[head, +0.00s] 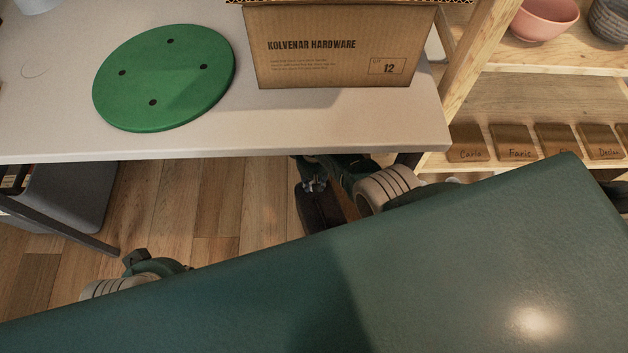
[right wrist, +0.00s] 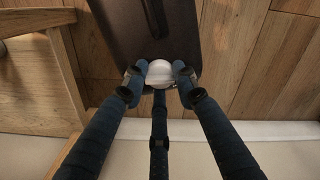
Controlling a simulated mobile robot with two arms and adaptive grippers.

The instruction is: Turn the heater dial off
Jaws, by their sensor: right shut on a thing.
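The heater (head: 318,208) is a dark upright box on the wood floor, partly hidden by the table above it and by my own green body panel. In the right wrist view the dark heater (right wrist: 135,40) fills the top middle. A round white dial (right wrist: 160,72) sits at its edge. My right gripper (right wrist: 160,76) is shut around this dial, with fingers on both sides and a third below. In the head view my right gripper (head: 314,184) is small and dark against the heater. The dial's marking cannot be read. My left gripper is out of sight; only part of that arm shows.
A pale table (head: 330,125) overhangs the heater and carries a green disc (head: 165,78) and a cardboard box (head: 335,45). A wooden shelf (head: 495,95) with bowls and name blocks stands at right. A grey bin (head: 60,195) is under the table at left.

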